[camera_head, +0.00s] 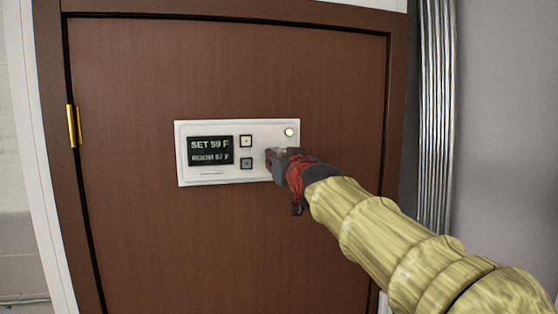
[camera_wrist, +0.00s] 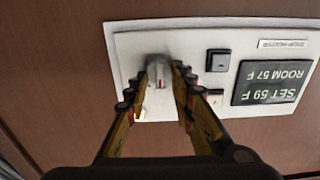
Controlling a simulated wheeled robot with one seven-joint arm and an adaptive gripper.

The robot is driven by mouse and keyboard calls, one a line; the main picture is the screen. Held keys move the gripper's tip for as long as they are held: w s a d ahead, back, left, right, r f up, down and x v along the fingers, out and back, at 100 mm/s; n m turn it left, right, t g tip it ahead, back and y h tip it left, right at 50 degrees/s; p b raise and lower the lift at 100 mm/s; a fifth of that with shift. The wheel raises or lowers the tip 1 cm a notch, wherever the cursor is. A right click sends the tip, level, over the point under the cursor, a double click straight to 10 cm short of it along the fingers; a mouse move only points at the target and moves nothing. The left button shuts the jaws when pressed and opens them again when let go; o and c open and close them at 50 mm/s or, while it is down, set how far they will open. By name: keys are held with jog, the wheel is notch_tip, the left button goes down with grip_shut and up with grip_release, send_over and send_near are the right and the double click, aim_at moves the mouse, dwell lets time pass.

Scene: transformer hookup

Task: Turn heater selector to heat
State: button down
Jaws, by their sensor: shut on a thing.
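A white heater control panel (camera_head: 215,179) is mounted on a brown door. Its dark display reads SET 59 F and ROOM 57 F. The grey selector knob (camera_wrist: 158,68) shows in the wrist view, where the panel (camera_wrist: 192,42) appears upside down. The knob has a small red mark on it. My gripper (camera_head: 276,157) is at the panel's lower right in the head view and hides the knob there. In the wrist view my gripper's fingers (camera_wrist: 162,80) are on both sides of the knob, shut on it. The panel's label positions around the knob cannot be read.
Two small square buttons, an upper one (camera_head: 246,141) and a lower one (camera_head: 246,163), sit between display and gripper. A small lit lamp (camera_head: 290,132) is at the panel's upper right.

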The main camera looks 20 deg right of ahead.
jog(key=c, duration=1.6)
grip_release()
jog(key=s, duration=1.2)
jog(key=s+f+g, duration=0.3)
jog(key=f, duration=0.8)
jog(key=s+f+g, duration=0.3)
jog(key=f, duration=0.8)
jog(key=s+f+g+b, duration=0.2)
jog(key=s+f+b, duration=0.1)
jog(key=s+f, duration=0.4)
jog(key=s+f+g+b, duration=0.2)
jog(key=s+f+b, duration=0.1)
jog(key=s+f, duration=0.5)
jog(key=s+f+g+b, duration=0.2)
jog(key=s+f, duration=0.6)
jog(key=f, duration=0.4)
jog(key=shift+s+a+f+b, duration=0.15)
jog(key=shift+f+b, duration=0.1)
jog(key=shift+b, duration=0.25)
